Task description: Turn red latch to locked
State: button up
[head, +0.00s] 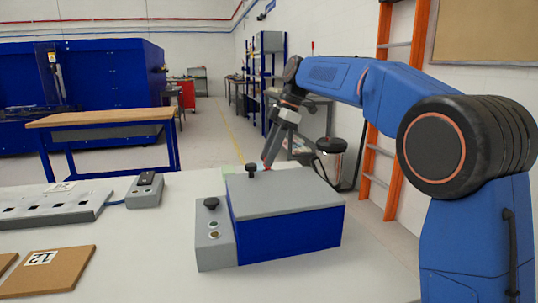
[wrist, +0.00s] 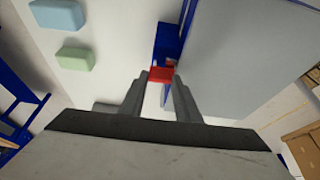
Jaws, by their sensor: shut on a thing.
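The red latch (wrist: 160,74) shows in the wrist view between the fingertips of my gripper (wrist: 161,84). My gripper is shut on it. The latch sits at the edge of the blue box with a grey lid (head: 285,190), on the side away from the head camera. In the head view my gripper (head: 268,160) reaches down behind the far edge of the lid, and the latch is hidden or too small to make out there. I cannot tell the latch's exact turn.
A grey control box with a black knob (head: 213,235) stands at the left of the blue box. A slotted grey tray (head: 50,208) and a brown board marked 12 (head: 50,270) lie further left. Blue (wrist: 58,14) and green (wrist: 76,57) foam blocks lie near my gripper.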

jog(key=o, duration=1)
jog(key=shift+o, duration=0.2)
jog(key=v, duration=1.7)
jog(key=shift+r, duration=0.2)
